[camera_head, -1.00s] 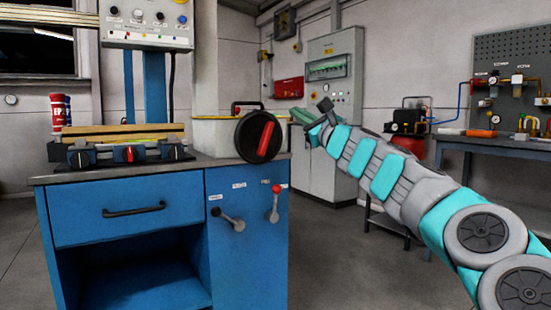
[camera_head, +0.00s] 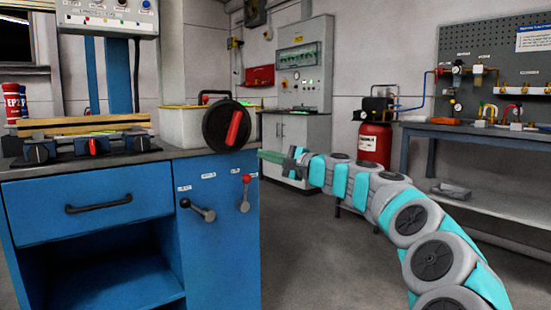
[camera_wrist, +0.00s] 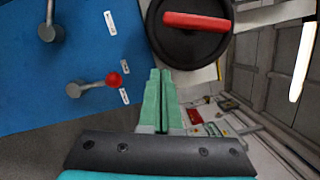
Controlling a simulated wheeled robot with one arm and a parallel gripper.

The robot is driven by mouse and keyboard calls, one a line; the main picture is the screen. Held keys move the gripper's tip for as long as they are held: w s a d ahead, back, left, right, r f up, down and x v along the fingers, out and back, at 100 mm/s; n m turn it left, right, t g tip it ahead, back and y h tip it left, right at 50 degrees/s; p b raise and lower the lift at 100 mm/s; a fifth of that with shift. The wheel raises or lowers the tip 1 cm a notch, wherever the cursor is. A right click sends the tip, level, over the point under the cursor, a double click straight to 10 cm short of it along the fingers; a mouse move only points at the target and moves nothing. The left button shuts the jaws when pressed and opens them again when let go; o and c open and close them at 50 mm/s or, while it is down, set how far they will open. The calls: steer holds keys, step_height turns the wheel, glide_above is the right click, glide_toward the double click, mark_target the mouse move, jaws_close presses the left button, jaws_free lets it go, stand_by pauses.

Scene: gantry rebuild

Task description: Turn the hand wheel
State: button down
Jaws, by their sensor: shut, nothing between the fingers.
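The hand wheel (camera_head: 217,124) is a black disc with a red bar (camera_head: 233,127) across it, mounted at the right end of the blue workbench. In the head view the bar stands nearly upright, leaning slightly. In the wrist view the black wheel (camera_wrist: 188,44) is at the top, its red bar lying across. My gripper (camera_head: 264,156) has green fingers, shut and empty. It is just right of and below the wheel in the head view. In the wrist view the fingertips (camera_wrist: 160,72) point toward the wheel's lower edge; I cannot tell whether they touch it.
A red tank (camera_head: 374,145) and a side bench (camera_head: 500,133) stand at right. Open floor lies between.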

mark_target(229, 127)
steer(key=a+r, duration=0.2)
steer(key=a, duration=0.4)
steer(key=shift+w, duration=0.2)
stand_by(0.4)
